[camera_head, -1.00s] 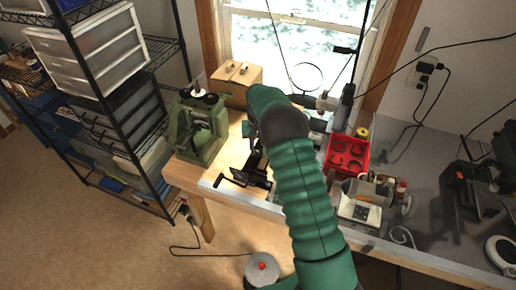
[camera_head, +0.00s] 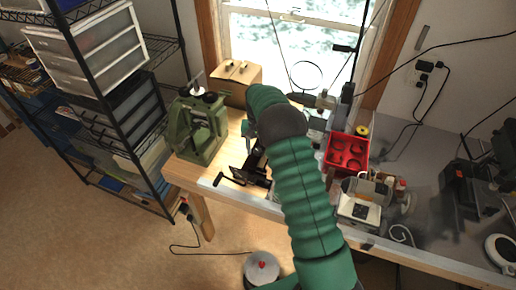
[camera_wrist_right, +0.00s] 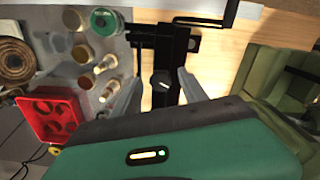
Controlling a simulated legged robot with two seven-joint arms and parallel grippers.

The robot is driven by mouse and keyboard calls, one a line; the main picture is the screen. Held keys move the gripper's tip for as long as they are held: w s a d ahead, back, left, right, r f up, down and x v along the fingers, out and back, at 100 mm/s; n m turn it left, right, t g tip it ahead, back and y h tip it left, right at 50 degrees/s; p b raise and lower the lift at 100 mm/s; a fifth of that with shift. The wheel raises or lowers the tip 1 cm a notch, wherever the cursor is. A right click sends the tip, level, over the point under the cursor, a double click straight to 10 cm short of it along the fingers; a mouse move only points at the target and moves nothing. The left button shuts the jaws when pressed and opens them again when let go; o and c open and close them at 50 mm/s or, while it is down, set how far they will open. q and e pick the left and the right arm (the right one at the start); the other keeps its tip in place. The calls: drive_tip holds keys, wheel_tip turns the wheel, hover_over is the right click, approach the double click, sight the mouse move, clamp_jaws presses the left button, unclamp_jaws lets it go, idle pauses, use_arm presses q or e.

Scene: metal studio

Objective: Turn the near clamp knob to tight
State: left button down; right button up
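A black clamp (camera_head: 250,173) with a crank handle is at the front edge of the wooden bench, partly hidden by my green right arm. In the right wrist view, a round black knob (camera_wrist_right: 162,82) with a white pointer mark sits on the black clamp bar (camera_wrist_right: 172,45). My right gripper (camera_wrist_right: 160,77) is open, with one grey finger on each side of the knob. I see gaps between fingers and knob, but cannot tell the height difference. In the head view the gripper's fingers are hidden by the arm. My left gripper is not in view.
Several small jars (camera_wrist_right: 82,54) stand beside the clamp in the wrist view.

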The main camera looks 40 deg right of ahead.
sight(258, 150)
drive_tip(key=shift+r, duration=0.1)
drive_tip(key=shift+w+r, duration=0.1)
drive_tip(key=shift+r, duration=0.1)
wheel_tip(258, 150, up, 16)
drive_tip(key=b, duration=0.2)
drive_tip(key=shift+r, duration=0.15)
drive_tip(key=shift+w, duration=0.1)
